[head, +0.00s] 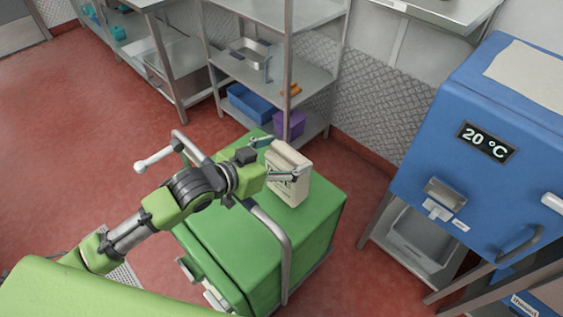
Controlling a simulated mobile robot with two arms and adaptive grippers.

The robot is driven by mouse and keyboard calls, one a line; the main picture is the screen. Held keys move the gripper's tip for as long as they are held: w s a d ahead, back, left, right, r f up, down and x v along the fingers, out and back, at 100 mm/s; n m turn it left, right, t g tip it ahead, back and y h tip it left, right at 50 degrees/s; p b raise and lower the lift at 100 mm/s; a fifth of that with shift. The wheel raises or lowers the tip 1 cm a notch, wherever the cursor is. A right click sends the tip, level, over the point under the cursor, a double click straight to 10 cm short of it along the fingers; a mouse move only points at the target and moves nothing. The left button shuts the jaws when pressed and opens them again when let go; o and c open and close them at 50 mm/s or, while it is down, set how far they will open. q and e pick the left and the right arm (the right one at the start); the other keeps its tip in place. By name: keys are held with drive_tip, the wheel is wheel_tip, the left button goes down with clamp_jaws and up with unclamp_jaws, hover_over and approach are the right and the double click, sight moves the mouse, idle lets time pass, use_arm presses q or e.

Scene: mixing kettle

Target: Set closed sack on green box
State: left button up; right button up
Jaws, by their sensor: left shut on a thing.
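The closed sack (298,186) is cream-coloured and upright, at or just over the far part of the green box's top. I cannot tell whether its base touches the lid. The green box (236,247) is a large bin with a flat lid and grey tubular handles. My left gripper (283,163) is shut on the sack, with its fingers around the sack's upper part. The side of the sack toward my arm is partly hidden by the gripper. My right gripper is not in view.
A blue cabinet (447,150) with a 20 °C display stands at the right. Behind the box is a metal shelf rack (307,78) with a blue bin (251,104) and a purple bin (289,124). Red floor (75,150) is clear at the left.

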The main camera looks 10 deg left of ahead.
sight(276, 165)
use_arm(q)
drive_tip(key=shift+w+a, duration=0.15)
drive_tip(key=shift+w, duration=0.05)
wheel_tip(276, 165, down, 3)
drive_tip(key=shift+w+a+r, duration=0.1)
drive_tip(key=shift+a+r, duration=0.05)
drive_tip(key=shift+f, duration=0.5)
drive_tip(key=o, duration=2)
drive_tip(key=shift+f, duration=0.25)
drive_tip(key=shift+o, duration=0.3)
drive_tip(key=shift+r, duration=0.2)
